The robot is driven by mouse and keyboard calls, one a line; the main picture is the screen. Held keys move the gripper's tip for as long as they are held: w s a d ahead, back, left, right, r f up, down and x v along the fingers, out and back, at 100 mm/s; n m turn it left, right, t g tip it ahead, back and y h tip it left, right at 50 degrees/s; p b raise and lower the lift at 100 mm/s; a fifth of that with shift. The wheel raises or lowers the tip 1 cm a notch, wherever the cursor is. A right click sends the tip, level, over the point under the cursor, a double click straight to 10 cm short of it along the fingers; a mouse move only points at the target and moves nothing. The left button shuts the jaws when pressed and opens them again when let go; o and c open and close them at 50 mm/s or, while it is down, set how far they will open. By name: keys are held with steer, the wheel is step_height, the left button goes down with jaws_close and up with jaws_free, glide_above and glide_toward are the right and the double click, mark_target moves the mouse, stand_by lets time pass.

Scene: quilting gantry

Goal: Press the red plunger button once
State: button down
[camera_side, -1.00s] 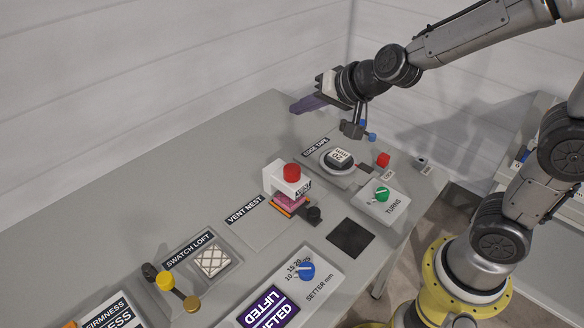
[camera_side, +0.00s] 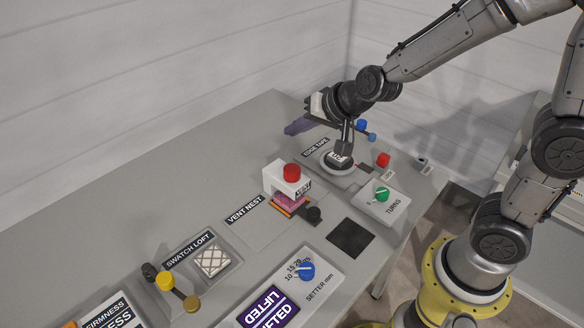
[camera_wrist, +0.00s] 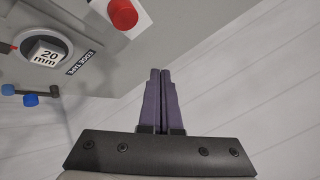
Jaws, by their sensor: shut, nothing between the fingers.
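In the wrist view the closed fingertips (camera_wrist: 160,73) are apart from the button.
The EDGE TAPE dial (camera_side: 339,160), marked 20 mm, lies below my wrist. A blue-ended lever (camera_side: 364,131) is close by. A smaller red knob (camera_side: 383,160) and a green TURNS knob (camera_side: 382,194) stand to the right. The bench left of the gripper is clear.

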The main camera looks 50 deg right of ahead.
mark_target(292, 169)
steer(key=shift+f, duration=3.95)
steer(key=shift+f, duration=0.45)
steer(key=shift+f, duration=0.45)
steer(key=shift+s+f, duration=0.1)
steer(key=shift+f, duration=0.55)
steer(key=shift+r, duration=1.45)
steer(key=shift+r, duration=2.55)
